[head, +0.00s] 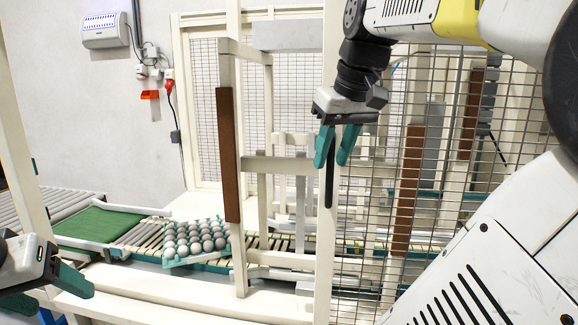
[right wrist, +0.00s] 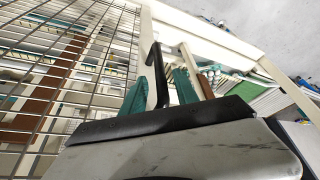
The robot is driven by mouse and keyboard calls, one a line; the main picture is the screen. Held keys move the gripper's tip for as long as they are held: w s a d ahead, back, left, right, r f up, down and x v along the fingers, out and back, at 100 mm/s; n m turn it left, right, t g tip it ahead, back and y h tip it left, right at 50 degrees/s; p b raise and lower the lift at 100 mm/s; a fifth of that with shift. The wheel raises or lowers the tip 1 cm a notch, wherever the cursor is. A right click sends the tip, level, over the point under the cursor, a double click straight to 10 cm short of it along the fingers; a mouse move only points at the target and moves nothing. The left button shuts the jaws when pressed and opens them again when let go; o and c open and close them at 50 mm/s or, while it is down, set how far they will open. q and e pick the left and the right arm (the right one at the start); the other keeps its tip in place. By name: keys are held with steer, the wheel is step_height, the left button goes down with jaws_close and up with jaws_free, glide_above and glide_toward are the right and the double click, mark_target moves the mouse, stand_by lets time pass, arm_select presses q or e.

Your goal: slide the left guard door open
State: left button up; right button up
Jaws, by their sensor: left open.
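The guard door is a wire mesh panel (head: 375,215) in a cream frame, to the right of centre in the head view. Its cream edge post (head: 324,262) carries a black upright bar handle (head: 329,188). My right gripper (head: 333,163) points down at the handle, with its teal fingers apart. In the right wrist view the handle (right wrist: 156,72) stands between the two fingers, with a visible gap to the right finger. Part of the handle is hidden by the gripper. My left gripper (head: 72,286) is open and empty at the lower left, away from the door.
A teal tray (head: 172,262) of grey eggs sits on the roller conveyor (head: 128,236), left of a cream post with a brown strip (head: 228,150). A green mat (head: 98,226) lies further left. A wall box (head: 105,30) hangs at the upper left.

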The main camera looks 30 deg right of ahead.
steer(key=v, duration=0.4)
steer(key=shift+r, duration=0.1)
stand_by(0.4)
